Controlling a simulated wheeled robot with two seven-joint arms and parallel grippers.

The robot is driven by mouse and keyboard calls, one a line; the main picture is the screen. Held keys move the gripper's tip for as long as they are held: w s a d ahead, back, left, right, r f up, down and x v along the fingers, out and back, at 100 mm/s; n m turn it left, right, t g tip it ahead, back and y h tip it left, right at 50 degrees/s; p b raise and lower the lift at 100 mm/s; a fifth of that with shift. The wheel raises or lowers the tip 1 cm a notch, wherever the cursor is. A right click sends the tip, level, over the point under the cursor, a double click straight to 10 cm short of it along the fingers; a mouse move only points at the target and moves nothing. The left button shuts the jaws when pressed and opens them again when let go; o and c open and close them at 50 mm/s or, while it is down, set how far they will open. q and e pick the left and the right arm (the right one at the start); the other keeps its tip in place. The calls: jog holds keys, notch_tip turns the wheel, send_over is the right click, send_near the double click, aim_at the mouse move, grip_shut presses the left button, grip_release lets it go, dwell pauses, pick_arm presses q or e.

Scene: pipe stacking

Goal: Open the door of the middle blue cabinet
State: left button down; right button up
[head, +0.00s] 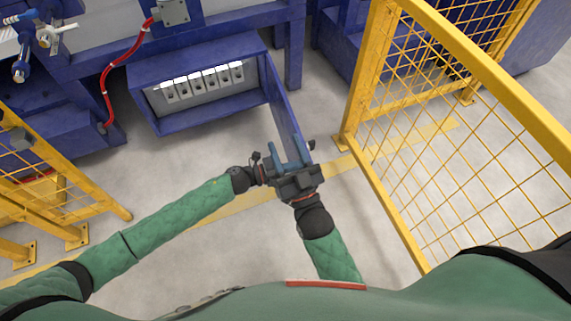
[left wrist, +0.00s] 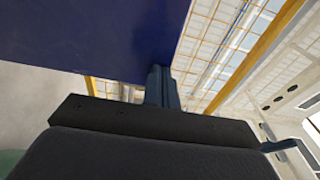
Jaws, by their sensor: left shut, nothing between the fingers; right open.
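The middle blue cabinet (head: 168,72) stands at the upper middle of the head view. Its front is open and shows a pale panel with a row of white parts. Its blue door (head: 281,98) is swung out at the cabinet's right side toward me. My right gripper (head: 289,153) is open at the near end of the door; I cannot tell whether it touches it. My left gripper (left wrist: 161,84) is shut and empty, close by a dark blue panel (left wrist: 85,38) that looks like the door. In the head view the left fingers are mostly hidden beside the right gripper.
A yellow mesh fence (head: 440,165) stands on the right, with another yellow fence (head: 60,190) at the left. A red hose (head: 107,77) hangs left of the cabinet. Grey floor with a yellow stripe (head: 235,203) lies open below the cabinet.

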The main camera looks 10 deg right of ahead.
pick_arm(q)
jog(key=shift+w+d+n+t, duration=0.1)
jog(key=shift+d+n+t, duration=0.3)
jog(key=shift+d, duration=0.8)
pick_arm(e)
notch_tip(320, 180, down, 7)
jog(key=g, duration=0.2)
jog(key=shift+w+a+g, duration=0.3)
jog(key=shift+w, duration=0.1)
pick_arm(q)
jog(key=shift+a, duration=0.1)
pick_arm(e)
jog(key=shift+r, duration=0.1)
